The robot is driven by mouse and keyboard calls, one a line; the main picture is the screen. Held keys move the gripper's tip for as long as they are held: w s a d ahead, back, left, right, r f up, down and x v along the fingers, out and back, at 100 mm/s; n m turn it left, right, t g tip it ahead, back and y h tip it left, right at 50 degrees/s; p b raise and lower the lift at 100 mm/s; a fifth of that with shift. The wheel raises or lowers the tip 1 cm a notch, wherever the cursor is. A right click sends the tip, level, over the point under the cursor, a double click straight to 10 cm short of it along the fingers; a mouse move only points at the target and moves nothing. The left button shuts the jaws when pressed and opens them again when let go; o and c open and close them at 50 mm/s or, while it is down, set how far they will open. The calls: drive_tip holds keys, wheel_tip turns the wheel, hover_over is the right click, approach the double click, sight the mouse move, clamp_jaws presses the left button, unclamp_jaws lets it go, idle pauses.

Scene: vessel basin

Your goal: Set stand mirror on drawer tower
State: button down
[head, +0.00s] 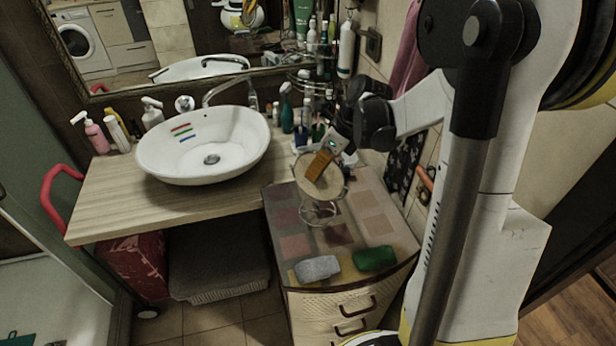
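The stand mirror (334,190) has a round disc on a thin wire-like stand, and it is upright over the patterned top of the drawer tower (375,205). I cannot tell whether its base touches the top or hangs just above it. My gripper (318,167), with orange fingers, reaches down from the upper right and overlaps the upper part of the disc. The fingers show edge-on as one piece, so whether they are closed on the mirror is not clear.
A grey cloth-like block (317,268) and a green one (375,258) lie at the tower top's front edge. A white basin (204,150) stands on the wooden counter (130,190) to the left. Several bottles stand behind. The tower top between mirror and blocks is clear.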

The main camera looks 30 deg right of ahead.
sight(314, 183)
drive_tip(key=shift+w+f+b, duration=0.1)
drive_tip(key=shift+f+b, duration=0.3)
drive_tip(key=shift+f, duration=1.75)
drive_tip(key=c, duration=1.6)
unclamp_jaws()
drive_tip(key=p+v, duration=0.2)
drive_tip(key=v, duration=1)
drive_tip(key=s+a+r+n+t+h, duration=0.1)
drive_tip(key=s+a+n, duration=0.3)
drive_tip(key=n, duration=0.6)
drive_tip(key=s+a+r+n+t+h, duration=0.1)
drive_tip(key=s+a+n, duration=0.3)
drive_tip(key=n, duration=0.6)
drive_tip(key=s+a+r+n+t+h, duration=0.2)
drive_tip(key=s+a+n, duration=0.3)
drive_tip(key=n, duration=0.4)
drive_tip(key=shift+s+a+r+n+t, duration=0.1)
drive_tip(key=shift+a+r+n+t, duration=0.25)
drive_tip(key=shift+a+r, duration=0.4)
